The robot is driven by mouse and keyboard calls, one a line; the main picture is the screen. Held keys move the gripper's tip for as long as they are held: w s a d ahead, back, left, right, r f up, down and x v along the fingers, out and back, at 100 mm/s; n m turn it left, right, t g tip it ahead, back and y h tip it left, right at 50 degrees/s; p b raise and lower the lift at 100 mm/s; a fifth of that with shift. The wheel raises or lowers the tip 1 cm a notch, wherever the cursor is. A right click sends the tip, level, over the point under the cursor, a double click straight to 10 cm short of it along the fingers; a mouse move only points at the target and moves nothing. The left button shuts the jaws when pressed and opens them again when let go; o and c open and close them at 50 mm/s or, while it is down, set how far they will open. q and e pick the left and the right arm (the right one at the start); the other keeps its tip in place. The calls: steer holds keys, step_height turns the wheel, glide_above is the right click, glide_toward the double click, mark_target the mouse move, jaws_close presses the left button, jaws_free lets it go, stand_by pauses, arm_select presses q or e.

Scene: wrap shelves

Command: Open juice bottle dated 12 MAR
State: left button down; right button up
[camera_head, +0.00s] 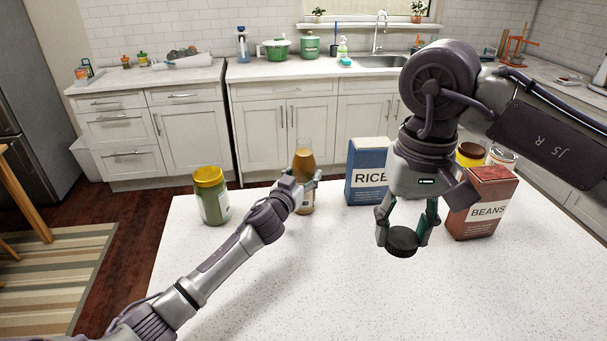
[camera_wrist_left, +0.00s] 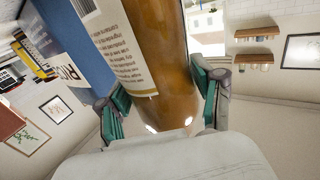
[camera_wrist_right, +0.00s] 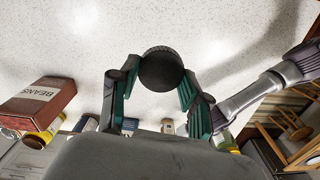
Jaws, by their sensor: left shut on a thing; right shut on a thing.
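The juice bottle (camera_head: 304,160) stands upright on the counter, clear with orange-brown juice, its open neck uncapped at the top. My left gripper (camera_head: 306,186) is shut around its body. The left wrist view shows the bottle (camera_wrist_left: 165,60) between the fingers, with a white printed label; I cannot read a date on it. My right gripper (camera_head: 405,235) is shut on a dark round cap (camera_head: 402,241) and holds it above the counter, apart from the bottle. The cap (camera_wrist_right: 161,69) also shows between the fingertips in the right wrist view.
On the white speckled counter (camera_head: 290,290) stand a green jar with yellow lid (camera_head: 211,196), a blue RICE box (camera_head: 366,168) and a red BEANS box (camera_head: 484,203). The front middle is clear.

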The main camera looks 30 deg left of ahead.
arm_select(q)
steer(key=shift+c, duration=2.3)
jaws_free()
steer(key=o, duration=0.3)
steer(key=shift+s+r, duration=0.1)
